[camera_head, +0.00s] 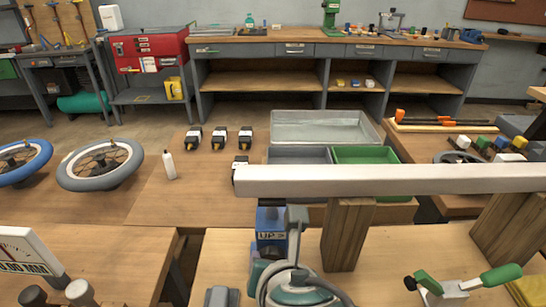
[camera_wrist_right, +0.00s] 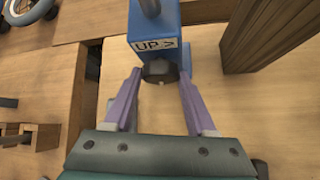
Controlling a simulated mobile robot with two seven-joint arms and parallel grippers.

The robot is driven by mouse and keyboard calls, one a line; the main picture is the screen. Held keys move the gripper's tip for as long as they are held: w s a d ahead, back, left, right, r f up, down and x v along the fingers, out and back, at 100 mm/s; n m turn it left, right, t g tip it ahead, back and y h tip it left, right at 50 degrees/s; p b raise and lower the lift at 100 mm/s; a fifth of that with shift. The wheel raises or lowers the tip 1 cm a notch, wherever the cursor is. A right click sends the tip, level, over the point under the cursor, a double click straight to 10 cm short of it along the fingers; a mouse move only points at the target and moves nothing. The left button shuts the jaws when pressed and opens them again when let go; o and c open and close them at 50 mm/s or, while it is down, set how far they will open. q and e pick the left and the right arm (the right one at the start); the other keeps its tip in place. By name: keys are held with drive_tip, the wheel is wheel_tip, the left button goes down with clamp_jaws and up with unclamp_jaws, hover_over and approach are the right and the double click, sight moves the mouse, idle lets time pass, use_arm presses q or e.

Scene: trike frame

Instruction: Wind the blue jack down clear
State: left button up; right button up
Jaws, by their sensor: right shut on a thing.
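The blue jack (camera_head: 270,222) stands on the near bench under the long pale beam (camera_head: 380,180). In the right wrist view the jack (camera_wrist_right: 153,18) has a label reading "UP" with an arrow, a grey rod at its top and a dark round knob (camera_wrist_right: 160,72) on its side. My right gripper (camera_wrist_right: 160,80) is shut on this knob, a purple finger on each side. In the head view my right gripper and wrist (camera_head: 290,270) hide the jack's lower part. Whether the jack's top touches the beam cannot be told. My left gripper is not in view.
Wooden blocks (camera_head: 348,235) stand under the beam, one close right of the jack. A green-handled clamp (camera_head: 450,285) lies at the right. A gauge (camera_head: 28,255) stands at the left. Behind are a grey tray (camera_head: 325,127), a green bin (camera_head: 365,155) and wheels (camera_head: 100,165).

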idle(0.7)
drive_tip(key=o, duration=1.4)
drive_tip(key=shift+c, duration=0.2)
drive_tip(key=a+p+v, duration=0.1)
drive_tip(key=p+v, duration=0.8)
drive_tip(key=p, duration=0.1)
drive_tip(key=shift+s+d+r, duration=0.3)
drive_tip(key=shift+s+d, duration=0.1)
drive_tip(key=shift+d, duration=0.05)
drive_tip(key=shift+w, duration=0.1)
